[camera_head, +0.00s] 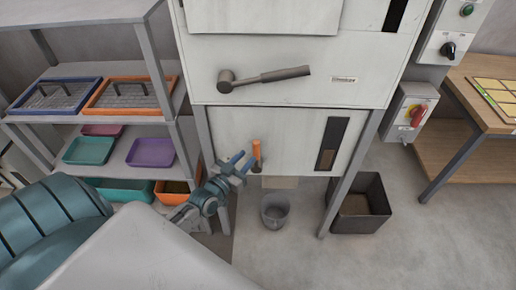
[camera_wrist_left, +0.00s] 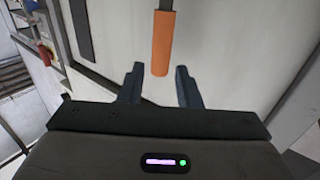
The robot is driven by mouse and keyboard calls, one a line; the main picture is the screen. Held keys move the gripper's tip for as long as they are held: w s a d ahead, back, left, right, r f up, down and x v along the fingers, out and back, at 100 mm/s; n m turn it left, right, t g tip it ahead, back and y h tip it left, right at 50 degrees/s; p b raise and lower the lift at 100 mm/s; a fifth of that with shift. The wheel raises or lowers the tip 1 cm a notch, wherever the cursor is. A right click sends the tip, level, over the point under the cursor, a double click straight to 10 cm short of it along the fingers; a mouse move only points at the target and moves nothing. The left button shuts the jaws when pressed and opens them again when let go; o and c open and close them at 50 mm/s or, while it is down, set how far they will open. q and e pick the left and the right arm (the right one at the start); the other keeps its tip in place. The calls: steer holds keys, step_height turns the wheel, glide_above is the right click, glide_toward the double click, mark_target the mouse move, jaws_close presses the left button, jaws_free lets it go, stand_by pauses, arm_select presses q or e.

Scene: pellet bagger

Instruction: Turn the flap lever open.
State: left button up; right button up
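The flap lever's orange handle (camera_head: 256,150) stands out from the pale lower front panel of the machine (camera_head: 290,135). A dark end shows at its base in the head view. My left gripper (camera_head: 243,163) is just left of and below the orange handle. In the left wrist view, the orange handle (camera_wrist_left: 162,45) hangs in from the top. The open fingers of the left gripper (camera_wrist_left: 160,87) stand on either side of the line below its tip, with nothing seen between them. Whether they touch the lever is not clear. My right gripper is not in view.
A grey mallet-shaped handle (camera_head: 265,76) is on the panel above. A grey bucket (camera_head: 275,213) stands below the lever, with a dark bin (camera_head: 375,223) to the right. A shelf with trays (camera_head: 152,153) is at left; a red-knob switch box (camera_head: 412,112) is at right.

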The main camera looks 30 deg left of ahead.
mark_target(254, 151)
arm_select(q)
steer(key=w+b, duration=0.1)
steer(key=w, duration=0.2)
steer(key=w+b, duration=0.1)
steer(key=w, duration=0.2)
steer(key=shift+f, duration=0.2)
steer(key=shift+w+d+r, duration=0.1)
steer(key=shift+w, duration=0.3)
steer(key=c, duration=0.6)
jaws_close()
